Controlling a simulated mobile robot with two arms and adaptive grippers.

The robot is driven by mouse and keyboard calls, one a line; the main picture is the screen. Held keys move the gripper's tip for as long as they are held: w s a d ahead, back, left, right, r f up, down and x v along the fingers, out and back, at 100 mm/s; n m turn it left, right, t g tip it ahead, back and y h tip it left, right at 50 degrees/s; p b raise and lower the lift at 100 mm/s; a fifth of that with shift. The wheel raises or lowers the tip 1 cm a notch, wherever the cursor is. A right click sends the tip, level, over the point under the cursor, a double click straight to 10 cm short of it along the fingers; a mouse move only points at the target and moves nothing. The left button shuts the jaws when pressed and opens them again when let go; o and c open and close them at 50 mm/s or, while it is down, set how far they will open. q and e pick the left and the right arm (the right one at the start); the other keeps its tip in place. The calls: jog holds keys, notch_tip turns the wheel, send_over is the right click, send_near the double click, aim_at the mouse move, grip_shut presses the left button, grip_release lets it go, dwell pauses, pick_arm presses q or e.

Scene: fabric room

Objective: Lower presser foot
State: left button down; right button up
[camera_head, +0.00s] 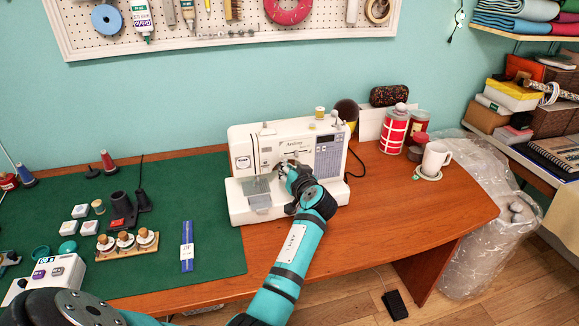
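A white sewing machine (259,149) stands on the wooden table, right of the green mat. My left gripper (285,169) is at the front of the machine, under the upper arm and close to the needle area. Its fingers are small and partly hidden, so I cannot tell whether they are open or shut, or touch the machine. My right gripper is not in view.
Right of the machine are a red-and-white can (394,131) and a white mug (434,159). The table's front right (415,215) is clear.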

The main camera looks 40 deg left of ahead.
pick_arm(q)
jog(key=shift+w+d+f+m+b, duration=0.1)
jog(key=shift+w+f+m+b, duration=0.1)
jog(key=shift+f+m+b, duration=0.5)
jog(key=shift+s+r+p, duration=0.1)
jog(key=shift+r+p, duration=0.1)
jog(key=shift+p, duration=0.1)
jog(key=v, duration=0.7)
jog(key=shift+d, duration=0.3)
jog(key=shift+f, duration=0.1)
